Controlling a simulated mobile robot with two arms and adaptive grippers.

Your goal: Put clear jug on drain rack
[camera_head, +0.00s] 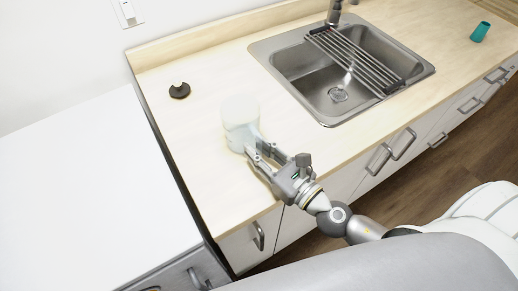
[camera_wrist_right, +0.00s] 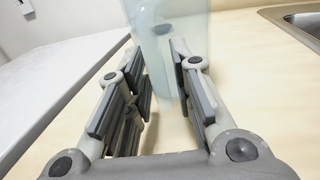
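The clear jug (camera_head: 240,117) stands upright on the wooden counter, left of the sink. It is pale and see-through, and its lower part also shows in the right wrist view (camera_wrist_right: 180,50). My right gripper (camera_head: 257,150) is at the jug's near side with its fingers apart. In the right wrist view the fingers (camera_wrist_right: 160,85) are open, with the jug beyond and partly between their tips; contact cannot be told. The drain rack (camera_head: 355,57) is a set of dark bars lying across the sink. My left gripper is not in view.
The steel sink (camera_head: 290,62) with a tap (camera_head: 334,12) is at the upper middle. A black round object (camera_head: 179,90) sits on the counter at left, and a teal cup (camera_head: 480,32) at far right. A white surface (camera_head: 80,190) lies left. Counter between jug and sink is clear.

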